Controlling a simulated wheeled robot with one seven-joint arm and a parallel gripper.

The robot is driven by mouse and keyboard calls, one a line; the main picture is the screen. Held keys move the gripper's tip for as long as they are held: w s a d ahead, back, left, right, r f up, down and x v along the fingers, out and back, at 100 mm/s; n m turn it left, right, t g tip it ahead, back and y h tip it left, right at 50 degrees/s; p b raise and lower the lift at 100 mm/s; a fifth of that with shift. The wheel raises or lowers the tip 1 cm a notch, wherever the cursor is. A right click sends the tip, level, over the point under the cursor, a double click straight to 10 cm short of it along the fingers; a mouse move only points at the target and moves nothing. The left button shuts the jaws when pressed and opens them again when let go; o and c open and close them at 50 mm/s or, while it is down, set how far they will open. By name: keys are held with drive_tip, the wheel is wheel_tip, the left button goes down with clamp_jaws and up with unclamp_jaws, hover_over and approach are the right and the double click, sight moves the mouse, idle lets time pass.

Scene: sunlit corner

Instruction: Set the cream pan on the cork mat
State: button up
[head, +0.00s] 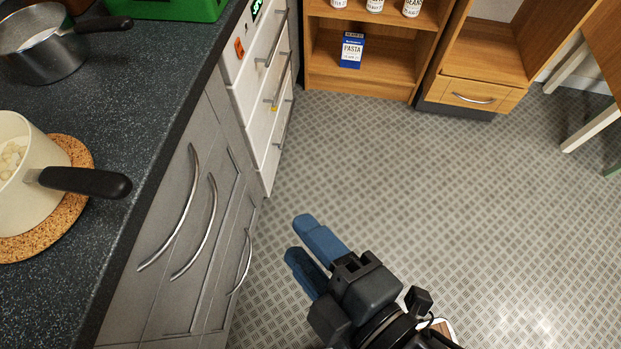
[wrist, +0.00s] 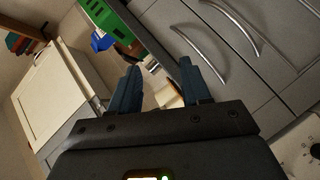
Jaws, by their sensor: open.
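The cream pan (head: 32,199) stands upright on the round cork mat (head: 75,152) at the left of the head view, on the dark countertop. Pale lumps lie inside it. Its black handle (head: 85,181) points right, out to the counter's front edge. My gripper (head: 308,247) is open and empty, out over the floor in front of the grey cabinets, to the right of the pan and apart from it. The wrist view shows the open fingers (wrist: 160,88) with nothing between them held. I cannot make out the pan or mat in the wrist view.
A grey pan (head: 42,56) and a green crate (head: 170,8) stand farther back on the countertop (head: 135,75). Grey cabinet fronts with curved handles (head: 211,226) lie between my gripper and the counter. A wooden shelf holds a blue pasta box (head: 352,50). The floor (head: 420,190) is mostly clear.

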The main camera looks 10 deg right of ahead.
drive_tip(key=s+d+m+h, duration=0.3)
drive_tip(key=s+d+m, duration=0.3)
drive_tip(key=d+m, duration=0.2)
drive_tip(key=s+d+m+t+h, duration=0.1)
drive_tip(key=s+d+m+h, duration=0.2)
drive_tip(key=s+d+m, duration=0.4)
drive_tip(key=d+r+m, duration=0.1)
drive_tip(key=d+m, duration=0.1)
drive_tip(key=d, duration=0.1)
drive_tip(key=shift+s+d, duration=0.2)
drive_tip(key=shift+d, duration=0.15)
